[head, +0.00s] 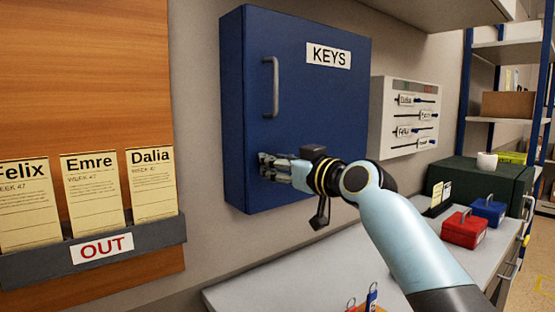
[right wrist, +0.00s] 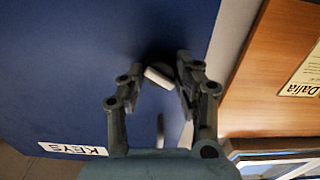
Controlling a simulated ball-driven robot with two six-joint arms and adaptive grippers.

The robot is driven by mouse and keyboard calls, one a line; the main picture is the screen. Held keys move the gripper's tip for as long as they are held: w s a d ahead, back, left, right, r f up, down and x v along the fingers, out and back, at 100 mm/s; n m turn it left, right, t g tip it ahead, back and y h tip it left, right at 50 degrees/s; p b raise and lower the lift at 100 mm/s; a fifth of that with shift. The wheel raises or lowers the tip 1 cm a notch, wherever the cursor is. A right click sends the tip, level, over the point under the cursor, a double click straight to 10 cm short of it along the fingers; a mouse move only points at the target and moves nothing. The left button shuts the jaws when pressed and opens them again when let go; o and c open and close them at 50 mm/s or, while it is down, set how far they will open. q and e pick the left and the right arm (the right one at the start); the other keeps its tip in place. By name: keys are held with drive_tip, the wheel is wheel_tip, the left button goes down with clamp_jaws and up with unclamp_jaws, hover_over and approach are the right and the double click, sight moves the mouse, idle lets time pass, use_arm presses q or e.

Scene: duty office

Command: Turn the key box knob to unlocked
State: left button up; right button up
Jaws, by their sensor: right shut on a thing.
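The blue key box (head: 310,110) hangs on the wall with a KEYS label (head: 328,56) and a grey upright handle (head: 271,88). My right gripper (head: 266,166) is at the lower left of its door, below the handle. In the right wrist view, the right gripper's fingers (right wrist: 158,78) are on both sides of the knob's pale bar (right wrist: 157,76), shut on it. The bar looks tilted there. The knob is hidden by the gripper in the head view. The door looks closed. My left gripper is not in view.
A white name board (head: 405,85) hangs right of the box. Below, a grey counter (head: 270,291) holds a red box (head: 464,230), a blue box (head: 488,209) and a dark green case (head: 470,175). A wooden board with an OUT card rack (head: 150,236) is at left.

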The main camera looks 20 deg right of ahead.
drive_tip(key=m+p, duration=0.4)
drive_tip(key=m, duration=0.7)
drive_tip(key=shift+p, duration=0.35)
drive_tip(key=shift+m, duration=0.3)
drive_tip(key=o, duration=1.1)
drive_tip(key=shift+o, duration=0.2)
drive_tip(key=shift+s+d, duration=0.1)
drive_tip(key=v, duration=1.1)
drive_tip(key=shift+s, duration=0.4)
drive_tip(key=shift+f, duration=0.1)
